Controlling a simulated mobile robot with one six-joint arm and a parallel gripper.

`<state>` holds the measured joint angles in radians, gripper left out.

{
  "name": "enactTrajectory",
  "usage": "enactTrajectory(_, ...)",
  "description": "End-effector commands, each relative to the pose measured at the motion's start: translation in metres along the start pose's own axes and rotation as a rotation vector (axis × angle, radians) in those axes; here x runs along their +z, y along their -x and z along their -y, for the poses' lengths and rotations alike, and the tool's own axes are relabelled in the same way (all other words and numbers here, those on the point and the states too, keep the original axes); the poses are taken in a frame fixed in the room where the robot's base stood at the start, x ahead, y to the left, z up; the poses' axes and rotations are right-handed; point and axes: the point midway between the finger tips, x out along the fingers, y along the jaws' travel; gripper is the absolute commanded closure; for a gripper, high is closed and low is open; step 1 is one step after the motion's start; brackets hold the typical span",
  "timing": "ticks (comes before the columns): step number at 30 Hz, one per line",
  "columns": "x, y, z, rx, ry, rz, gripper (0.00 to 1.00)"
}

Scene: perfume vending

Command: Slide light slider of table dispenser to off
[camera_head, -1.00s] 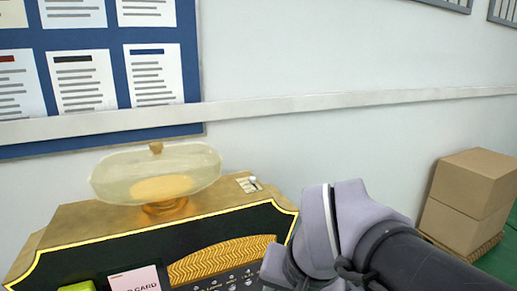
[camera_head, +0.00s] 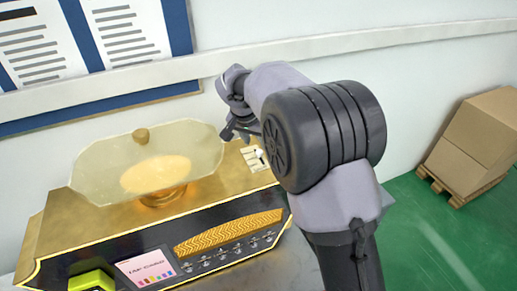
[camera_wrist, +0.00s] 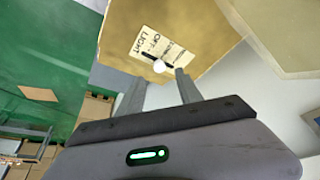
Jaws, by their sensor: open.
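The table dispenser (camera_head: 215,207) is a gold box with a dark front. Its light slider is a white knob (camera_wrist: 158,67) on a pale label plate (camera_wrist: 150,42) marked LIGHT and OFF, seen rotated in the wrist view. In the head view the knob (camera_head: 261,153) and plate (camera_head: 251,162) sit at the top's right end. The knob's exact place along its track is hard to tell. My gripper (camera_wrist: 160,75) is open, its two fingers on either side of the knob in the picture; contact is not clear. In the head view my gripper (camera_head: 232,131) is above the plate's left.
A glass dish with a lid knob (camera_head: 145,165) stands on the dispenser, left of my gripper. The wall with a rail (camera_head: 330,48) is close behind. A card panel (camera_head: 147,269) and yellow-green item (camera_head: 92,281) are in front. Boxes (camera_head: 483,135) stand far right.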

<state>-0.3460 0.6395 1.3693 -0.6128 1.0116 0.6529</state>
Motion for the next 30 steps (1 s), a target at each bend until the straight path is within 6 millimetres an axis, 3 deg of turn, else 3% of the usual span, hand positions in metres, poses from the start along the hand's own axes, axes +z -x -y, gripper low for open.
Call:
enactTrajectory(3, 0.000, -0.030, 0.000, 0.000, -0.001, 0.000, 0.58)
enactTrajectory(7, 0.000, -0.051, 0.000, 0.000, 0.001, 0.000, 0.58)
enactTrajectory(19, -0.001, -0.061, 0.000, -0.002, 0.000, -0.001, 0.58)
enactTrajectory(25, -0.001, -0.061, 0.000, -0.002, 0.000, -0.001, 0.97)
enactTrajectory(30, -0.001, -0.060, 0.000, -0.002, 0.000, -0.001, 1.00)
